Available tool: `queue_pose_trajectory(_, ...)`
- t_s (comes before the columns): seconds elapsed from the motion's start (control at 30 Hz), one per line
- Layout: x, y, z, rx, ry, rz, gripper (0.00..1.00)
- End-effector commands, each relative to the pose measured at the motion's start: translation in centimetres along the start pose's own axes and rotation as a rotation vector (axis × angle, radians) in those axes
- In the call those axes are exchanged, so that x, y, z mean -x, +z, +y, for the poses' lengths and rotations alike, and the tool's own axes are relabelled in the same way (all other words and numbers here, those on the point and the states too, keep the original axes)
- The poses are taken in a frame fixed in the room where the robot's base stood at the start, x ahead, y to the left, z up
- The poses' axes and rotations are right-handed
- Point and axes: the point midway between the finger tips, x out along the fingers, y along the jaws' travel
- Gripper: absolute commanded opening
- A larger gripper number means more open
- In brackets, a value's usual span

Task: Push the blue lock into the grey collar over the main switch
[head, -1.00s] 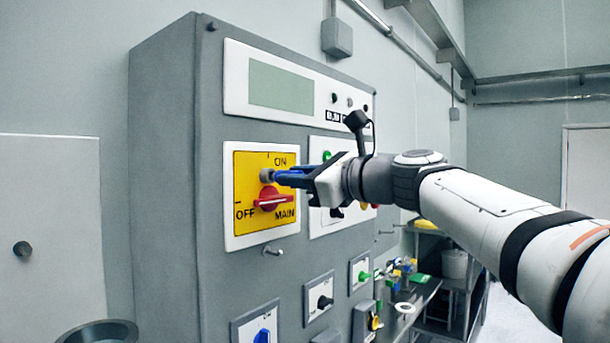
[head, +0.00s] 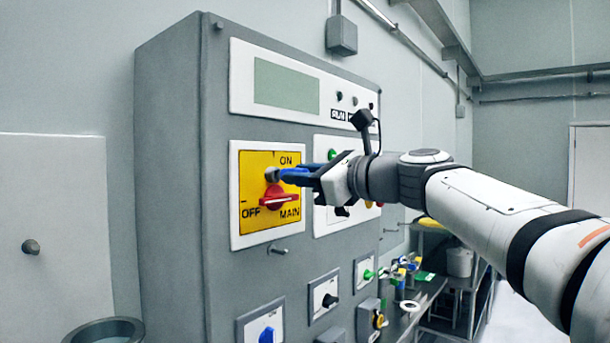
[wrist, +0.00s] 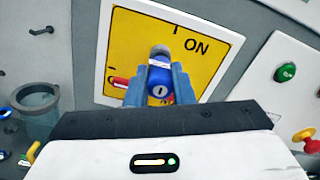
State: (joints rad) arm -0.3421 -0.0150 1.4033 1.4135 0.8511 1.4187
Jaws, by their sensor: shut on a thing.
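The main switch is a red handle (head: 280,197) on a yellow plate (head: 252,222) marked ON, OFF and MAIN. The handle points toward the OFF side. The small grey collar (head: 271,174) sits just above the handle, and it shows in the wrist view (wrist: 160,52). My gripper (head: 291,176) is shut on the blue lock (wrist: 159,84), with a finger on each side. The lock is in front of the collar and lined up with it in the wrist view. How far it is inside cannot be told. The fingers hide part of the handle.
A peg (head: 277,250) sticks out below the yellow plate. A second panel with a green button (wrist: 285,72) and a red knob (wrist: 305,136) lies to the right. A blue knob (head: 267,335) and black knob (head: 329,300) are lower down.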

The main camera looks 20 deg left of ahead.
Motion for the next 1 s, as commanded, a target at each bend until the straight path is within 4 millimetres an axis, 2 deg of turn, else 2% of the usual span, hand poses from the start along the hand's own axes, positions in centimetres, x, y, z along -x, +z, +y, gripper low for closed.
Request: queue_pose_trajectory(1.0,-1.1,0.0,0.0,0.0,0.0,-0.001,0.0)
